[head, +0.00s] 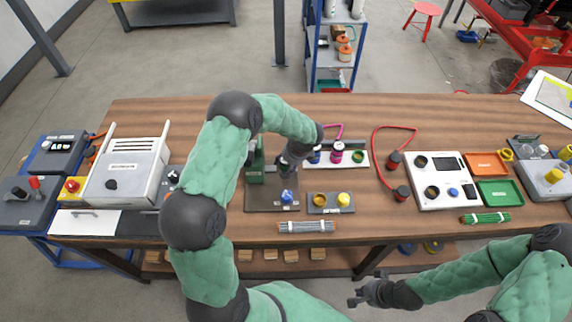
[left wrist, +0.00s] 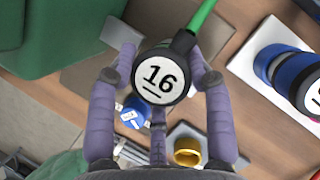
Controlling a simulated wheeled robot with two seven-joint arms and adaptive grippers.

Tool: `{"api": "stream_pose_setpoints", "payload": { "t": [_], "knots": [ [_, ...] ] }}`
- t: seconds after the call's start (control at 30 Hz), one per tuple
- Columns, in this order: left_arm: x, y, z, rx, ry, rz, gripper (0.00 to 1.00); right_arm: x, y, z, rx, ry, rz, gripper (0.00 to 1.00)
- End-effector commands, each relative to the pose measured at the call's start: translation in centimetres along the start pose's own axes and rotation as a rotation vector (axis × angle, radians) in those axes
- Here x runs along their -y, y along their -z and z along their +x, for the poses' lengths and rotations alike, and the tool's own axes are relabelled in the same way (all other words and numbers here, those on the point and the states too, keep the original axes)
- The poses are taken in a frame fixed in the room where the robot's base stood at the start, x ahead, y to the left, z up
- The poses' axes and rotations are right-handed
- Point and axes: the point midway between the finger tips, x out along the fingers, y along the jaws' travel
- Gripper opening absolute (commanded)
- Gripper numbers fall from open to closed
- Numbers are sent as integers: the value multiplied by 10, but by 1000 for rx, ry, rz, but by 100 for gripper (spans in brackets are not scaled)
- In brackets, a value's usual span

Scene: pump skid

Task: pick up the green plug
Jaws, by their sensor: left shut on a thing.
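The green plug (left wrist: 160,76) shows in the left wrist view as a dark round body with a white face marked 16 and a green cable leaving its upper right. My left gripper (left wrist: 163,68) has its fingers on both sides of it and is shut on it. In the head view my left gripper (head: 289,166) is above the brown plate (head: 262,198), right of the green block (head: 256,168); the plug is mostly hidden there. My right gripper (head: 362,293) is empty in front of the table, its fingers apart.
A white strip (head: 349,164) right of my left gripper carries a blue plug (head: 314,156), a magenta plug (head: 337,153) and a green ring (head: 358,156). A blue knob (left wrist: 134,113) and a yellow ring (left wrist: 188,151) are below the fingers. The table's back is mostly clear.

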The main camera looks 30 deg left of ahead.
Motion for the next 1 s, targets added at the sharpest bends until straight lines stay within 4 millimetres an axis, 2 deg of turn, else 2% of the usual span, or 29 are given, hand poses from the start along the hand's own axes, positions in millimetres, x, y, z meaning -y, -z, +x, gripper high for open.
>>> {"api": "stream_pose_setpoints", "payload": {
  "t": [0.2,0.27,0.5,0.7,1.0],
  "knots": [
    [3,-15,-31,5,11,-7,12,2,0,-7,0,0,0,0],
    [-5,-13,-40,4,10,-3,12,3,0,-8,0,0,0,0],
    [-43,-12,-96,3,9,-2,12,6,-1,-17,0,0,0,0],
    [-83,4,-119,2,7,0,12,7,-1,-20,0,0,0,0],
    [-115,15,-140,2,4,-3,12,8,-1,-23,0,0,0,0]
  ]
}}
